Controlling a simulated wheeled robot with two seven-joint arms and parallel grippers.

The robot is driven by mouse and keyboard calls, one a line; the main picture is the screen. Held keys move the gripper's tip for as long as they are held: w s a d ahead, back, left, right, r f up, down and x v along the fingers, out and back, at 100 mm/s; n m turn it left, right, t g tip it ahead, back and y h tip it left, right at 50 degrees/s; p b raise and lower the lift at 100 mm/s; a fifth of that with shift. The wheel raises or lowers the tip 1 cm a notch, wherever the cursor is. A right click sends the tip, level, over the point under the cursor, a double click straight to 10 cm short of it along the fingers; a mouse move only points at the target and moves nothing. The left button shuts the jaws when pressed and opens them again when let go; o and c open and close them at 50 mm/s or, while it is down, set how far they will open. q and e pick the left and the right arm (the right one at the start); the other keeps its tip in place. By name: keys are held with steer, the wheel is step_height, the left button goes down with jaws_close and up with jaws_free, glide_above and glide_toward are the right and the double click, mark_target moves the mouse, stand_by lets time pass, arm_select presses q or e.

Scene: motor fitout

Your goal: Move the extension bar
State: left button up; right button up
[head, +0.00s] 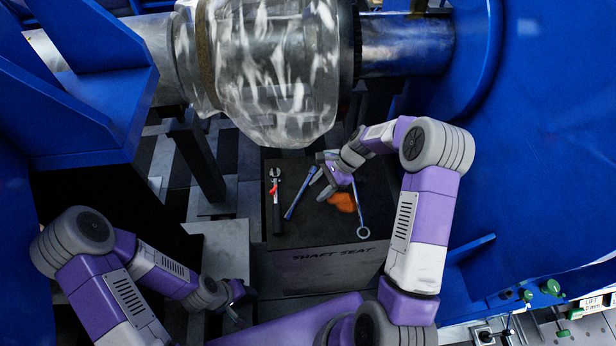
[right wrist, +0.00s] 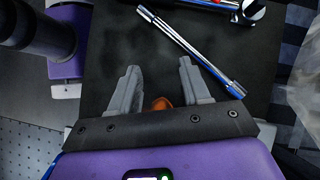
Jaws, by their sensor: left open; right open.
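My right gripper (head: 320,183) is to the right of the bar, low over the box. In the right wrist view its fingers (right wrist: 158,72) are apart with nothing between their tips, and they do not enclose the bar. My left gripper (head: 236,302) is open and empty at the lower left, away from the box.
The dark box (head: 320,256) is marked SHAFT SEAT. A red-and-black tool (head: 275,198) lies left of the bar. An orange cloth-like item (head: 343,202) and a ring-ended wrench (head: 362,222) lie to the right. A large clear-wrapped shaft housing (head: 275,70) hangs overhead, with blue structures on both sides.

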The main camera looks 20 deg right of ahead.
mark_target(303, 187)
steer(key=w+a+n+h+b, duration=0.1)
steer(key=n+h, duration=0.1)
steer(key=w+a+f+n+g+h+b, duration=0.1)
steer(key=w+n+b, duration=0.1)
steer(key=shift+a+n+h, duration=0.2)
steer(key=shift+n+h, duration=0.2)
steer(key=w+h, duration=0.1)
steer(key=w+r+n+b, duration=0.1)
steer(key=a+n+h+b, duration=0.1)
steer(key=shift+w+r+t+h, duration=0.25)
steer(key=shift+w+t+h, duration=0.05)
steer(key=shift+w, duration=0.1)
steer(key=shift+w+r+n+h+b, duration=0.35)
steer(key=shift+w+r+n+h, duration=0.05)
steer(key=shift+r+n, duration=0.1)
steer(key=shift+f, duration=0.1)
steer(key=shift+f+b, duration=1.35)
steer(key=shift+f, duration=2.45)
jaws_close()
